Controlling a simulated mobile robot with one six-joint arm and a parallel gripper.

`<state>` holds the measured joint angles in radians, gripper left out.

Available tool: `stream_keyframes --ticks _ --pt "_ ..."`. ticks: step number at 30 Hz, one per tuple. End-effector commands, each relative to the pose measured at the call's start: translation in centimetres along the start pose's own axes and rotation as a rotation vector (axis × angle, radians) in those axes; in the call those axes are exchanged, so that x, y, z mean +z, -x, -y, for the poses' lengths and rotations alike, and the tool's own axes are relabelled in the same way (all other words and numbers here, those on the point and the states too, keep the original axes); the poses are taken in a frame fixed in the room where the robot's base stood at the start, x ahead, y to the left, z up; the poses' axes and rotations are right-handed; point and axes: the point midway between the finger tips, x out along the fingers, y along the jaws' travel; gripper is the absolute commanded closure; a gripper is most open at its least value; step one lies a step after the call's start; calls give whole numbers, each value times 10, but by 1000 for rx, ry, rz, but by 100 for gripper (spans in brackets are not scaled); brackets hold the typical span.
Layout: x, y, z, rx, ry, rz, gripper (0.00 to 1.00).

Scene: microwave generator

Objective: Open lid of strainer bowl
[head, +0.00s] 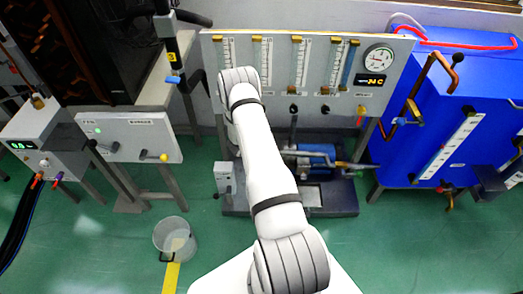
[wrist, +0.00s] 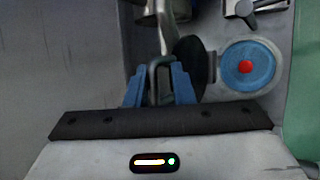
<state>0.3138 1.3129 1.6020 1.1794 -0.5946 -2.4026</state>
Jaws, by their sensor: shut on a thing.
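My gripper (wrist: 162,80) shows in the wrist view with its two blue fingers close together. They are shut on a grey metal handle (wrist: 165,42), which runs up between them toward a round metal part (wrist: 160,12) at the top edge. I cannot tell whether this is the strainer bowl or its lid, as the part is cut off. A dark round disc (wrist: 191,62) stands just right of the handle, partly behind the right finger. In the head view my arm hides the gripper and what it holds.
A blue disc with a red centre (wrist: 247,66) lies right of the fingers. In the head view a gauge panel (head: 220,60), a blue pump (head: 315,155), a blue tank (head: 440,90) and a bucket (head: 160,240) stand around.

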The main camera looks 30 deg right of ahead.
Motion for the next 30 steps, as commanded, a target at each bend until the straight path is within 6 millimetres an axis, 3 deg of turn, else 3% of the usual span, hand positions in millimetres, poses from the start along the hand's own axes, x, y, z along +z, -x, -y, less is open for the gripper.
stream_keyframes --ticks 14,15,17,26,30 --pt "2 -3 -3 -1 -2 -5 100" --pt "3 -3 -3 -2 -2 -5 75" --pt "4 -4 -3 -3 -4 -3 70" --pt "9 -5 -2 -6 -10 5 70" --pt "9 4 -3 -5 -10 5 70"
